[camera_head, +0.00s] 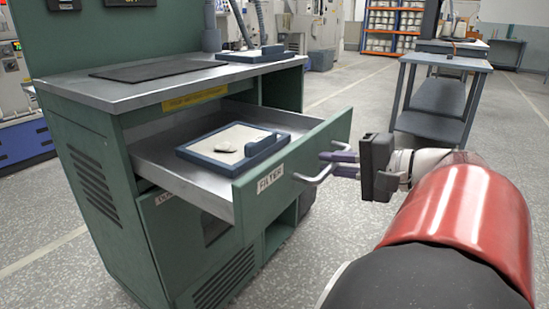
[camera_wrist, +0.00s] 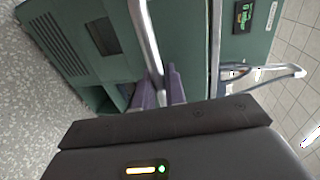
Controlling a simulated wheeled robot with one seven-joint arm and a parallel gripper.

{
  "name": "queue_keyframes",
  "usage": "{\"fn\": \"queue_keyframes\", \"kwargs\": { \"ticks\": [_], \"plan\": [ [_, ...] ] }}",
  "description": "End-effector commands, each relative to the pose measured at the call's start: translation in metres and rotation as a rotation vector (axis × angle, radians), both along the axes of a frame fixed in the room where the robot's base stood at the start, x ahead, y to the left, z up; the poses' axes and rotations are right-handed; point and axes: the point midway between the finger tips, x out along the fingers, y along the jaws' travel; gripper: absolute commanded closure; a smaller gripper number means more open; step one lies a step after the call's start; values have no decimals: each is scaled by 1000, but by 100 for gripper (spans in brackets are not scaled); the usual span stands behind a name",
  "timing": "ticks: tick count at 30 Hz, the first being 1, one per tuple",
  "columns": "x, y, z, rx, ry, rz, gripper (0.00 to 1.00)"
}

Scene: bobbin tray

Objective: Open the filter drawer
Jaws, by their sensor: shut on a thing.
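The filter drawer (camera_head: 262,193) of the green cabinet is pulled well out, and its front carries a white FILTER label. A silver bar handle (camera_head: 319,174) sticks out from that front. My gripper (camera_head: 338,163) is at the handle with its purple fingers shut on the bar. In the wrist view the bar (camera_wrist: 150,45) runs down between the purple fingers (camera_wrist: 161,88). Inside the drawer lies a blue-rimmed tray (camera_head: 193,156) with a pale pad and a small white item on it.
The cabinet's metal top (camera_head: 130,92) holds a dark mat (camera_head: 158,69) and another blue-rimmed tray (camera_head: 250,54). A grey trolley (camera_head: 440,98) stands at the back right. Speckled floor (camera_head: 330,110) is clear between the cabinet and the trolley.

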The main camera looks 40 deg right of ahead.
Motion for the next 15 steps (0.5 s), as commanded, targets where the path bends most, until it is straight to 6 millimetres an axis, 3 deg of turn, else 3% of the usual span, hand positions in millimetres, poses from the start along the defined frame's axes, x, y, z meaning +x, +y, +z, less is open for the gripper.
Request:
{"fn": "queue_keyframes", "kwargs": {
  "ticks": [15],
  "plan": [
    [-7,-2,-1,1,2,2,100]
  ]
}}
